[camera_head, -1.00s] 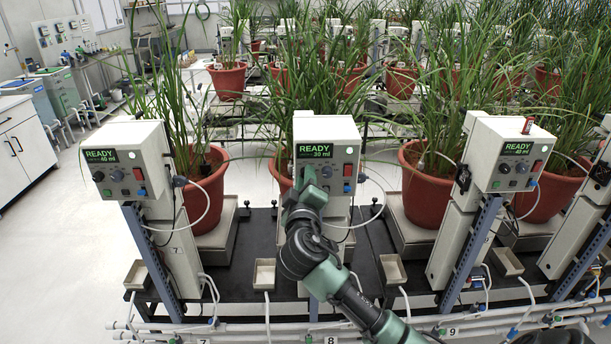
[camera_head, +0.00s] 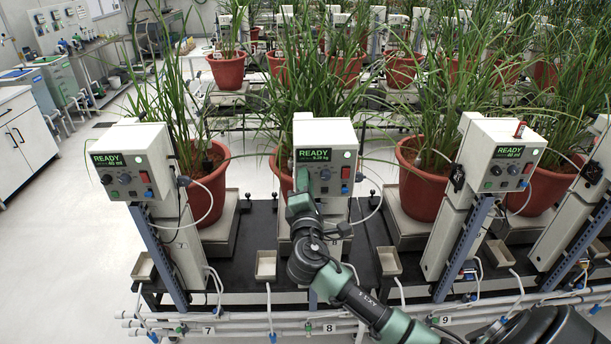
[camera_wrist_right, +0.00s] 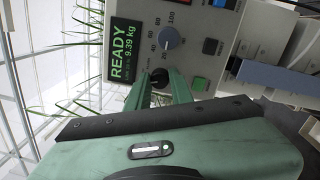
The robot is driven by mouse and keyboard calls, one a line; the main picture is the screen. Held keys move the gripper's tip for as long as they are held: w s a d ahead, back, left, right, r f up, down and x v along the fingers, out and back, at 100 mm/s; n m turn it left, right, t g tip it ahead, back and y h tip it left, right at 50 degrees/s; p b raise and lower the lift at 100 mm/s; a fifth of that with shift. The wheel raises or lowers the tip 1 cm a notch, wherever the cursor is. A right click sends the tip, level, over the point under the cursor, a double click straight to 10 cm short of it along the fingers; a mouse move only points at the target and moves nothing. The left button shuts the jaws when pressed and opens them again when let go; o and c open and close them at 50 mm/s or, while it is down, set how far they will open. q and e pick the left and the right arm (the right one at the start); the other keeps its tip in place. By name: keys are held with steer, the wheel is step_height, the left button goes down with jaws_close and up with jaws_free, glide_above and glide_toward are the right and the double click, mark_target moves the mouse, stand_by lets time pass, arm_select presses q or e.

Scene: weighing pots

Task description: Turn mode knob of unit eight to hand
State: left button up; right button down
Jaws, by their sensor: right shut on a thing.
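Unit eight (camera_head: 325,140) is the middle pale weighing unit, above the label 8. Its green display (camera_head: 317,155) reads READY with a kg value; in the right wrist view it reads READY 9.39 kg. My right gripper (camera_head: 302,180) is at the lower left of its panel. In the right wrist view, the fingers of my right gripper (camera_wrist_right: 160,85) are closed around a small black knob (camera_wrist_right: 158,75), which I take as the mode knob. Its pointer and markings are mostly hidden. A grey dial (camera_wrist_right: 168,38) with numbers sits beside it, apart from the fingers. My left gripper is out of view.
Unit seven (camera_head: 133,160) stands to the left and unit nine (camera_head: 500,150) to the right. The panel also has a green button (camera_wrist_right: 200,84) and a black button (camera_wrist_right: 212,46) near the fingers. Potted plants stand behind. White pipes (camera_head: 240,325) run along the front.

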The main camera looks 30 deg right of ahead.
steer(key=shift+n+y+p, duration=0.3)
steer(key=shift+n+p, duration=1.5)
steer(key=shift+n, duration=1.3)
steer(key=shift+f, duration=0.15)
steer(key=c, duration=1.2)
jaws_free()
steer(key=shift+c, duration=0.2)
steer(key=shift+s, duration=0.1)
